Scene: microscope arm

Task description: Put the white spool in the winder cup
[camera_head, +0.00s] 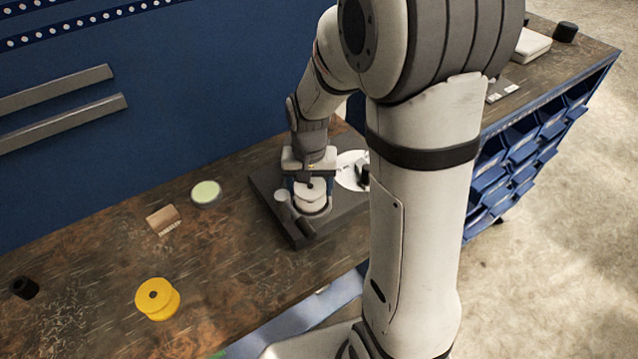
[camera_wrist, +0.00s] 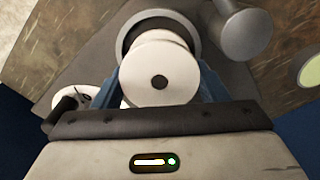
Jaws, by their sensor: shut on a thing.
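The white spool (camera_head: 311,192) is in my gripper (camera_head: 308,181), which is shut on it. In the wrist view the spool (camera_wrist: 158,72) shows its round face and dark centre hole, between the two blue fingers of my gripper (camera_wrist: 160,84). The winder cup (camera_head: 318,211) is a grey ring on a dark base plate. In the wrist view the cup (camera_wrist: 204,42) appears as a grey rim around a dark opening, just beyond the spool. The spool overlaps the cup in both views. I cannot tell how deep it sits or whether it touches the cup.
A grey cylindrical post (camera_wrist: 243,33) stands close beside the cup. On the bench are a yellow spool (camera_head: 157,299), a pale green disc (camera_head: 206,193), a brown block (camera_head: 163,220) and a black piece (camera_head: 24,288).

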